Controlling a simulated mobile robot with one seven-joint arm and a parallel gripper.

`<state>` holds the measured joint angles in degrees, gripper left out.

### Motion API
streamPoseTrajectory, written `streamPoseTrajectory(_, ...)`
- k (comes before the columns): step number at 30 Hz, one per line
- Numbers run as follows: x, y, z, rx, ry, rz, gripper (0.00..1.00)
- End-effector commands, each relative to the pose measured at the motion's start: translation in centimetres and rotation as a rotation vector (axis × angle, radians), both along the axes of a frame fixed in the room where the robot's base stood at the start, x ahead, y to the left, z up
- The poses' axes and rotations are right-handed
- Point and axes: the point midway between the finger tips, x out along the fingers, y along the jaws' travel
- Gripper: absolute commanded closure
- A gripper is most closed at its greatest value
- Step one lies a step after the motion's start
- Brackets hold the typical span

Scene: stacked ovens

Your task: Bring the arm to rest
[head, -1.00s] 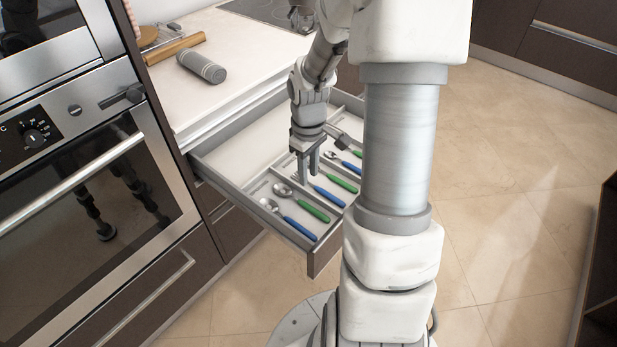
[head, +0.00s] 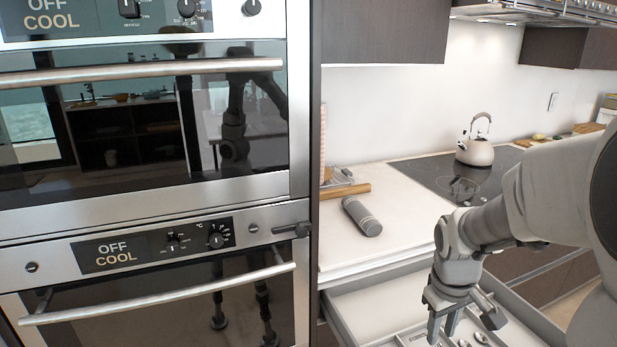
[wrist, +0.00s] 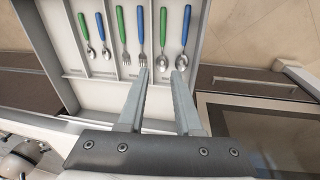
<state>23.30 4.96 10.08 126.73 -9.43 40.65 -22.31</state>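My gripper (head: 447,309) is above the open drawer (head: 345,312) at the lower right of the head view. In the wrist view my gripper (wrist: 159,82) has its two fingers apart, with nothing between them. Below it, the drawer holds spoons and forks with blue and green handles, lying in narrow compartments. A fork with a blue handle (wrist: 140,28) and a fork with a green handle (wrist: 122,28) lie near the fingertips, apart from them in depth as far as I can tell.
Two stacked ovens (head: 150,215) stand at the left; their displays read OFF COOL. A kettle (head: 475,150) stands on the dark hob (head: 430,172) behind. The drawer juts out below the counter.

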Motion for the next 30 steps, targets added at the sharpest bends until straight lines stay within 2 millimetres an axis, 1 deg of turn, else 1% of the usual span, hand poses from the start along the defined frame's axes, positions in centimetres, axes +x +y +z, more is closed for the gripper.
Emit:
streamPoseTrajectory(1, -0.4, 0.7, 2.7, -0.014, -0.032, -0.008, 0.66)
streamPoseTrajectory(3, -1.2, 1.6, 5.2, -0.023, -0.070, -0.026, 0.66)
streamPoseTrajectory(5, -1.9, 2.5, 7.3, -0.026, -0.105, -0.042, 0.66)
streamPoseTrajectory(9, -3.9, 4.2, 11.9, -0.016, -0.188, -0.080, 0.66)
streamPoseTrajectory(12, -5.6, 5.5, 14.5, 0.008, -0.244, -0.108, 0.66)
streamPoseTrajectory(18, -9.7, 8.5, 17.7, 0.101, -0.332, -0.179, 0.66)
streamPoseTrajectory(21, -11.3, 9.6, 18.6, 0.145, -0.361, -0.204, 0.66)
streamPoseTrajectory(25, -12.6, 10.5, 19.1, 0.185, -0.382, -0.224, 0.66)
streamPoseTrajectory(30, -13.2, 10.8, 19.2, 0.202, -0.389, -0.235, 0.66)
